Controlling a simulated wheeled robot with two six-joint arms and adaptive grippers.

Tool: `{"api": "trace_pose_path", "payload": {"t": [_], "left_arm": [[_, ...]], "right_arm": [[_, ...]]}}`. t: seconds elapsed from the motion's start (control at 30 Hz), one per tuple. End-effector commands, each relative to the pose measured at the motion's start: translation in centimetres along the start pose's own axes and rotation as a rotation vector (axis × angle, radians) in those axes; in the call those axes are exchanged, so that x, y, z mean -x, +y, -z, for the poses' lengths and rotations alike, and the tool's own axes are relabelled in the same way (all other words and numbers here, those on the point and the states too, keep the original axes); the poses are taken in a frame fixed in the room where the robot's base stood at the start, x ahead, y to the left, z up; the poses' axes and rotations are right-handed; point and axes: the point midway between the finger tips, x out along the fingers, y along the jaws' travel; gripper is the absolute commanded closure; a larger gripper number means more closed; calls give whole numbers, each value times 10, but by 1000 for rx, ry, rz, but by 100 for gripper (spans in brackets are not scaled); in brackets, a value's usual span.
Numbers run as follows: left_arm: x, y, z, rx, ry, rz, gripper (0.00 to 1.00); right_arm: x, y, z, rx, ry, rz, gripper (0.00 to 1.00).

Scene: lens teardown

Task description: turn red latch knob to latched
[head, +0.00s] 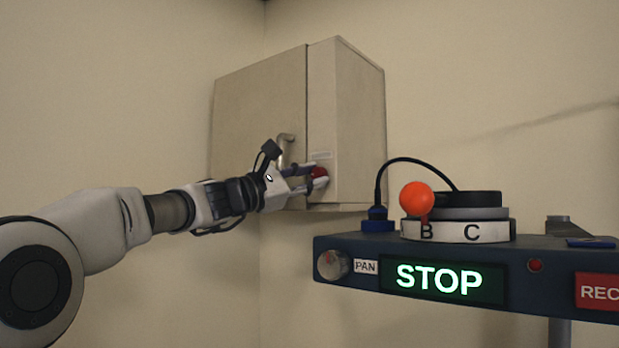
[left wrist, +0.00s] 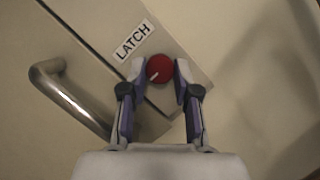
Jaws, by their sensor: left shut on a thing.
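The red latch knob (head: 319,172) sits low on the front of the beige wall cabinet (head: 260,110), right of the door edge. My left gripper (head: 308,176) reaches it from the left and is shut on it. In the left wrist view the red knob (left wrist: 160,69) lies between the two fingertips of my left gripper (left wrist: 159,78). A short white mark on the knob points to the lower left. A white label reading LATCH (left wrist: 133,40) is beside the knob. My right gripper is not in view.
A metal door handle (left wrist: 68,97) stands out close to the left finger. A blue console (head: 340,243) with a lit STOP display (head: 440,279), an orange ball (head: 416,197) and a lettered dial (head: 455,231) stands at the right. Bare wall surrounds the cabinet.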

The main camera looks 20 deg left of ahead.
Motion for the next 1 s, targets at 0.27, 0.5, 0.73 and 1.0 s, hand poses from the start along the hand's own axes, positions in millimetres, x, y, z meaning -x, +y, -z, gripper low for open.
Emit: {"api": "trace_pose_path", "payload": {"t": [0.27,0.5,0.73,1.0], "left_arm": [[0,3,-2,-117,-3,46,100],[-1,5,-3,-301,-2,122,100],[-1,7,-4,-503,-2,207,100],[-2,8,-5,-741,-1,306,100]], "right_arm": [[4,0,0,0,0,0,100],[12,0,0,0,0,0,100],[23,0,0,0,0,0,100],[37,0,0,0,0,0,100]]}}
